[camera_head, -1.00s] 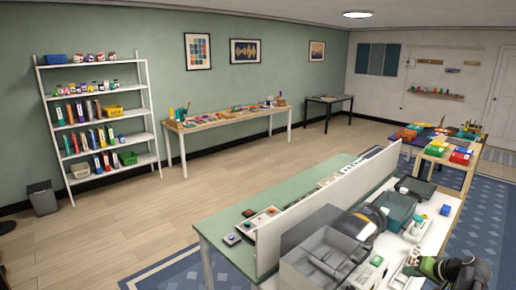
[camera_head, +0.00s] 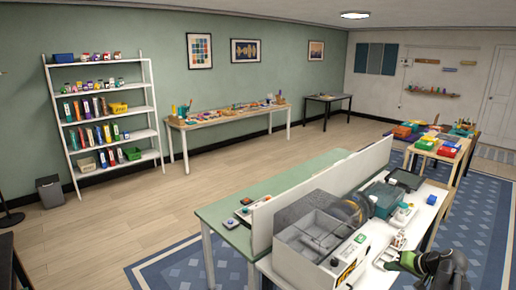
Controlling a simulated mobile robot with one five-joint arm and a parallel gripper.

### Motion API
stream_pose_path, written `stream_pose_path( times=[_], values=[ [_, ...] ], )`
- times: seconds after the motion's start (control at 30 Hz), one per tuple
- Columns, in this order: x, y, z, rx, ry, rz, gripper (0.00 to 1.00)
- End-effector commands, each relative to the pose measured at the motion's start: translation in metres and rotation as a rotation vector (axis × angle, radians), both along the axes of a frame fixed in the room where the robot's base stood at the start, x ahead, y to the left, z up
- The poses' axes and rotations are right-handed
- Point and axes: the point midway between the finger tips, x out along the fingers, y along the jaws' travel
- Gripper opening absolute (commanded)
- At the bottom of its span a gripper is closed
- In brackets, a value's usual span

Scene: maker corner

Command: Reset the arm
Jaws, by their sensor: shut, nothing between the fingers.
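My arm, green and dark grey, shows at the bottom right in the head view. My gripper (camera_head: 395,264) is at its left end, low over the white worktop (camera_head: 416,232), beside a small white item (camera_head: 388,256). It is shut with nothing seen in it. Its fingertips are small and hard to make out. The lower part of my arm is cut off by the frame's bottom edge.
A grey open bin unit (camera_head: 316,238), a teal box (camera_head: 383,200) and a dark tray (camera_head: 406,180) stand on the worktop near my arm. A white divider (camera_head: 340,190) separates it from a green tabletop (camera_head: 225,206). Open wooden floor (camera_head: 120,220) lies at left.

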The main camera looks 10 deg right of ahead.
Motion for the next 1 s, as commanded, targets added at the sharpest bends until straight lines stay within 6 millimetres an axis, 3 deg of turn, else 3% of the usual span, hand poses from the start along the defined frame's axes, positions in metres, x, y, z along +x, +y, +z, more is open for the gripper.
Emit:
stream_pose_path(
  times=[0.17,0.37,0.47,0.57,0.6,0.7,0.8,0.93,1.0],
  values=[
    [0.034,0.047,-0.002,0.000,0.001,0.086,0.00],
    [0.075,0.133,-0.009,-0.015,0.018,0.230,0.00],
    [0.094,0.201,-0.018,-0.040,0.051,0.346,0.00],
    [0.102,0.287,-0.032,-0.077,0.115,0.487,0.00],
    [0.100,0.320,-0.039,-0.095,0.148,0.539,0.00],
    [0.086,0.391,-0.055,-0.150,0.240,0.651,0.00],
    [0.064,0.442,-0.068,-0.215,0.339,0.726,0.00],
    [0.027,0.473,-0.083,-0.316,0.486,0.750,0.00],
    [0.010,0.457,-0.087,-0.367,0.578,0.690,0.00]
  ],
)
